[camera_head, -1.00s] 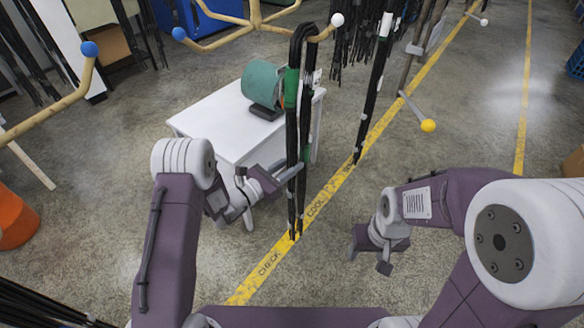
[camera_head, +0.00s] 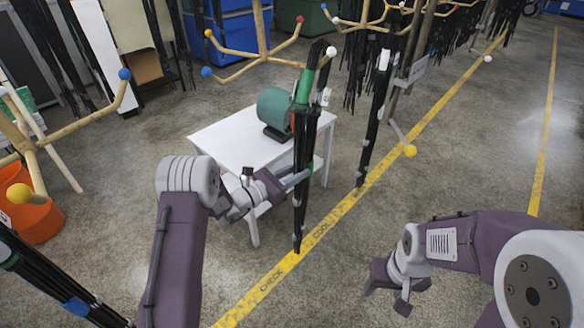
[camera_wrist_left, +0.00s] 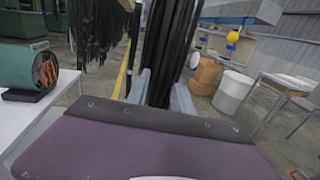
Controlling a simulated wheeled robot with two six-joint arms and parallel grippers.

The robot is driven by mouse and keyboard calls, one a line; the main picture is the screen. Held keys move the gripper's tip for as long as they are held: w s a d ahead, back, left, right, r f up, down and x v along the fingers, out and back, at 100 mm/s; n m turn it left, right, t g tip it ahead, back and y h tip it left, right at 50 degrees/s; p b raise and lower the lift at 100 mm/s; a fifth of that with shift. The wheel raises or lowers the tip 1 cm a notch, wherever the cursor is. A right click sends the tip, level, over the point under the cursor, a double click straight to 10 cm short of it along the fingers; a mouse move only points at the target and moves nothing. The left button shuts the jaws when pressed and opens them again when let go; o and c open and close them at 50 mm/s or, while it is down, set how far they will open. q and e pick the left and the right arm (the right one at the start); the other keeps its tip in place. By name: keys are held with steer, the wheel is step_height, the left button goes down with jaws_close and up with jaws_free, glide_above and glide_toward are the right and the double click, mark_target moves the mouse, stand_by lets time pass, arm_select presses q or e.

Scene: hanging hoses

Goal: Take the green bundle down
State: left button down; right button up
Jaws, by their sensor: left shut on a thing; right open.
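The green bundle (camera_head: 304,88) is a long bunch of black hoses with a green band near its top. It hangs upright at the rack arm with the white ball tip (camera_head: 331,51); whether its loop rests on that arm is unclear. My left gripper (camera_head: 300,178) is shut on the bundle partway down. In the left wrist view the black hoses (camera_wrist_left: 168,45) stand between the two fingers of my left gripper (camera_wrist_left: 160,95). My right gripper (camera_head: 388,290) is open and empty, low at the right, well apart from the bundle.
A white table (camera_head: 225,137) with a teal drum-shaped device (camera_head: 275,108) stands just behind and left of the bundle. Another black bundle (camera_head: 376,120) hangs to the right. A yellow-tipped peg (camera_head: 410,151) juts out nearby. An orange bin (camera_head: 38,218) stands left. Floor at right is open.

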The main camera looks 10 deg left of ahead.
arm_select(q)
steer(key=s+d+p, duration=0.1)
steer(key=s+d, duration=0.6)
steer(key=d, duration=0.3)
steer(key=shift+s+d+f, duration=0.15)
steer(key=shift+s, duration=0.05)
stand_by(0.6)
